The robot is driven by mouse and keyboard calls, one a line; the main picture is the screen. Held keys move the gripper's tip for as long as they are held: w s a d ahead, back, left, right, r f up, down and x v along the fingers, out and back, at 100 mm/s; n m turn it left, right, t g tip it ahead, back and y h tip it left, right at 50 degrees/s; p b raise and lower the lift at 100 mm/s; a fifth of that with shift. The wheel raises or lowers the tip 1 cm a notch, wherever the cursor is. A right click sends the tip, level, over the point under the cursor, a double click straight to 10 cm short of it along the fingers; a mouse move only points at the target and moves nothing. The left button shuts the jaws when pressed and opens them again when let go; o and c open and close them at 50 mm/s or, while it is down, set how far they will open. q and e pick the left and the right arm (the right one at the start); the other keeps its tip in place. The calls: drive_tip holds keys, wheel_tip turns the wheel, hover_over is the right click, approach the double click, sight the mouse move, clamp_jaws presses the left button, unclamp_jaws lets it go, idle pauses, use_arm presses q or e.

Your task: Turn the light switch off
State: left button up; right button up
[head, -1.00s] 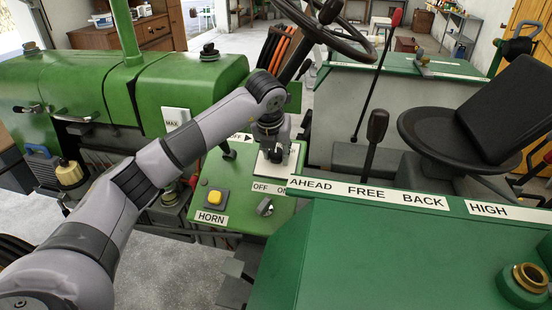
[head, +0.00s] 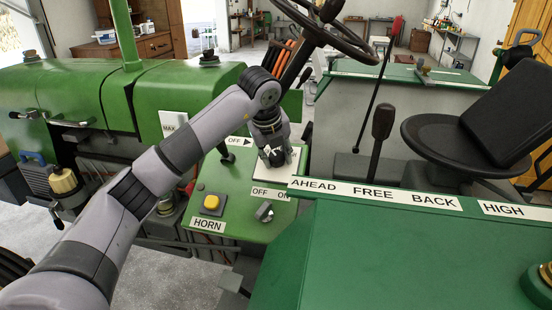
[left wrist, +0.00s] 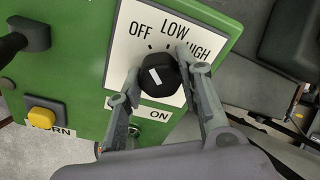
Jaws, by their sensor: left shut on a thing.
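A round black knob (left wrist: 157,78) with a white mark sits on a white plate (left wrist: 128,50) lettered OFF, LOW and HIGH. My left gripper (left wrist: 160,92) has a finger on each side of the knob and is shut on it. The white mark lies on the knob's left part, slanting toward the upper left. In the head view my left gripper (head: 273,155) comes down over this plate and hides most of the knob. A small metal switch (head: 264,212) stands below the OFF and ON label; no label in view says light. My right gripper is not in view.
A yellow HORN button (head: 211,202) is left of the metal switch on the green panel. A black lever (head: 381,122) and the seat (head: 440,143) stand to the right. The steering wheel (head: 325,28) is above. A green cover (head: 385,255) fills the lower right.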

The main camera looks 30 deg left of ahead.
use_arm(q)
drive_tip(key=shift+r, duration=0.1)
drive_tip(key=o, duration=1.2)
drive_tip(key=shift+c, duration=0.2)
drive_tip(key=shift+s+r, duration=0.1)
drive_tip(key=shift+r, duration=0.15)
drive_tip(key=v, duration=1.1)
drive_tip(key=shift+r, duration=0.2)
drive_tip(key=shift+s+f, duration=0.1)
